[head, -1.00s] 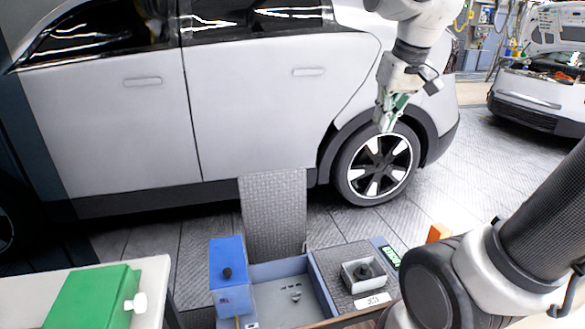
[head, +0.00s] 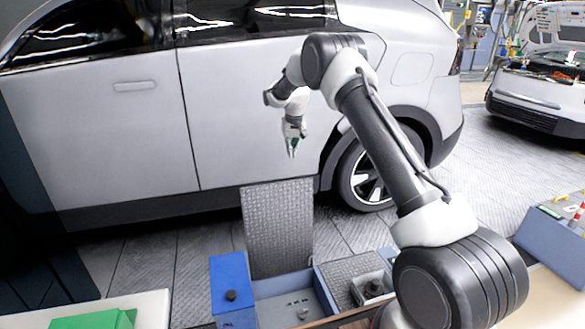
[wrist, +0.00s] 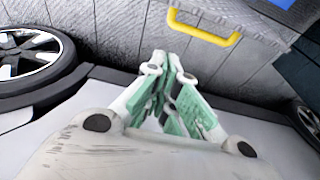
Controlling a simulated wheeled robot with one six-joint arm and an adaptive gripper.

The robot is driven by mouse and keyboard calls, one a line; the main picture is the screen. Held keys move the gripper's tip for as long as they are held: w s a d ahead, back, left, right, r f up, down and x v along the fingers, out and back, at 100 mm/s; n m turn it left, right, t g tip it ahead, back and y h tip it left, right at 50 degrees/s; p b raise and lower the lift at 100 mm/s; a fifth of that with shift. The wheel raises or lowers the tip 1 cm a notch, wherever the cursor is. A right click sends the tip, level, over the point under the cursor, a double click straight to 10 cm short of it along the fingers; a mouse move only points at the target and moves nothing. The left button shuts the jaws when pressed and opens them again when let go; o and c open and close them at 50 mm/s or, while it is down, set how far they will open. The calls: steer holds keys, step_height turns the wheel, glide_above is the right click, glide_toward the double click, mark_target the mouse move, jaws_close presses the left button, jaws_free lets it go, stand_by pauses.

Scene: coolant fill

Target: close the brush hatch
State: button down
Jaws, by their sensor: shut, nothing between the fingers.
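I take the brush hatch to be the grey textured panel (head: 278,225), standing upright at the back of a blue-walled tray in the head view. In the wrist view a grey panel with a yellow handle (wrist: 208,30) shows at the upper right; it looks like the same hatch. My gripper (head: 292,150) is above the panel's top edge and slightly right of its middle, apart from it. Its green-padded fingers (wrist: 165,80) are shut and empty in the wrist view. The hatch's hinge is hard to make out.
The blue-walled tray (head: 285,308) has a blue block (head: 231,280) at its left. A silver car (head: 110,130) stands close behind the panel and my gripper. A green box (head: 90,320) is at lower left. A blue box (head: 555,240) is at right.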

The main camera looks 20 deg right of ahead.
steer(key=shift+s+f, duration=0.3)
steer(key=shift+f, duration=1.2)
steer(key=shift+s+f, duration=0.25)
steer(key=shift+f, duration=1.3)
steer(key=shift+s+f, duration=0.3)
steer(key=shift+f, duration=1.2)
